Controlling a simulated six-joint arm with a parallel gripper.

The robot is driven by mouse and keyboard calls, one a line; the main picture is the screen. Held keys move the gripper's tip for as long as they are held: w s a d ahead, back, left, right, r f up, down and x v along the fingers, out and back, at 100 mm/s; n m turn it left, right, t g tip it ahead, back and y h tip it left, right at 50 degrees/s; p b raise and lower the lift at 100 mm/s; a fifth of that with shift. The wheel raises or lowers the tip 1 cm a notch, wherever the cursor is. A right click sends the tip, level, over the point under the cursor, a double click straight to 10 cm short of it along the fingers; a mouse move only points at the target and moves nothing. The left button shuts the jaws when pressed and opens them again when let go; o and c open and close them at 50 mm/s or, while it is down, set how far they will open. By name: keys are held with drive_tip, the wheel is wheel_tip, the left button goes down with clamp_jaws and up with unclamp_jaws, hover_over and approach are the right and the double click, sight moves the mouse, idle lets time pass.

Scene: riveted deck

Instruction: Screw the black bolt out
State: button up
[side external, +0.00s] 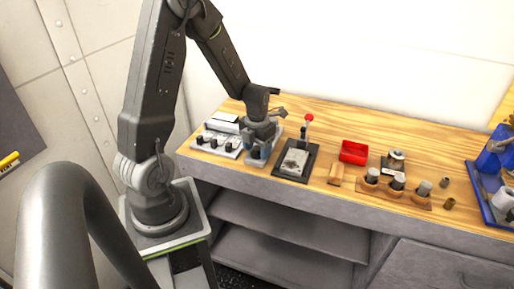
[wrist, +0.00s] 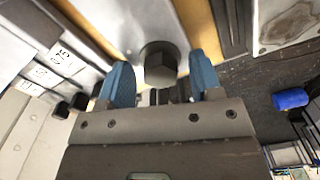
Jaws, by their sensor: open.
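The black bolt (wrist: 160,68) shows in the wrist view as a dark hexagonal head on a round collar, standing out from a grey plate. My gripper (side external: 258,152) is low over the bench in the side view, over a small grey base plate (side external: 279,131). In the wrist view its two blue fingers are apart, one on each side of the bolt head. Gaps show between the fingers and the head, and I cannot tell how deep the fingers reach along it. In the side view the bolt is hidden by my gripper.
A panel with black knobs (side external: 218,142) stands close left of my gripper. A plate with a red-knobbed lever (side external: 308,118) stands close on the right. Further right are a red bin (side external: 353,152), a wooden block (side external: 335,174), a rack of cylinders (side external: 394,193) and a blue tray (side external: 486,205).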

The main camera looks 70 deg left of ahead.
sight(257, 148)
drive_tip(key=shift+r, duration=0.1)
wheel_tip(257, 148, up, 14)
idle(0.5)
drive_tip(key=shift+f, duration=0.2)
wheel_tip(257, 148, down, 13)
drive_tip(key=m, duration=3.6)
drive_tip(key=shift+f, duration=0.1)
